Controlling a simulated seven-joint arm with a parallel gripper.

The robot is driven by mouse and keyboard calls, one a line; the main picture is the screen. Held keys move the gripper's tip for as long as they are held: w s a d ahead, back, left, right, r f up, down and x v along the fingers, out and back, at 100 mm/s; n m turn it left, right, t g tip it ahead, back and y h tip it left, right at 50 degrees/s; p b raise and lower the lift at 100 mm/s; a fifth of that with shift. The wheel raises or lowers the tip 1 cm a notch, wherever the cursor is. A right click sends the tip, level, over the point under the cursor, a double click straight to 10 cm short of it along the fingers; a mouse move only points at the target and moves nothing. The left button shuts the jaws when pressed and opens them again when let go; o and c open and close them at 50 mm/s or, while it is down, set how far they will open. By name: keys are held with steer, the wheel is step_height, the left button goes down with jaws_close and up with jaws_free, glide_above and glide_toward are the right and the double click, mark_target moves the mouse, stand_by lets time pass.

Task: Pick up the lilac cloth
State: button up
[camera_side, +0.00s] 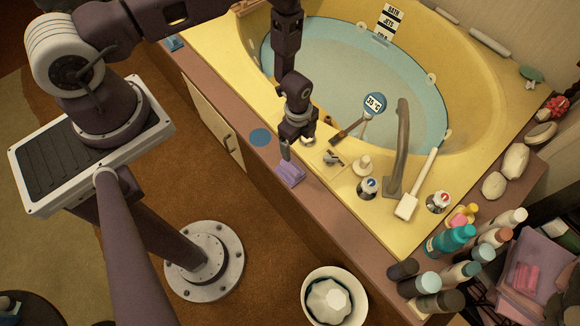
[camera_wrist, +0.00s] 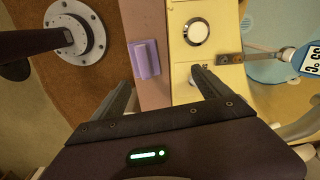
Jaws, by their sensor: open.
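The lilac cloth (camera_side: 291,174) is a small folded piece on the brown ledge (camera_side: 325,200) at the front of the tub. In the wrist view the cloth (camera_wrist: 145,58) lies ahead of the fingertips, nearer the left finger. My gripper (camera_side: 296,150) points down close above the cloth in the side view; whether a finger touches it, I cannot tell. In the wrist view my gripper (camera_wrist: 162,76) has its two fingers wide apart with nothing between them.
The yellow tub (camera_side: 250,85) holds water with a thermometer (camera_side: 374,104). A tap (camera_side: 400,150) and a long-handled brush (camera_side: 408,203) stand right of my gripper. Several bottles (camera_side: 455,240) crowd the ledge's right end.

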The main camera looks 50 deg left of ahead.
steer(key=m, duration=0.1)
glide_above(290, 166)
step_height(290, 166, down, 5)
steer(key=shift+r, duration=0.1)
step_height(290, 166, down, 7)
steer(key=shift+d+r, duration=0.1)
steer(key=c, duration=1.4)
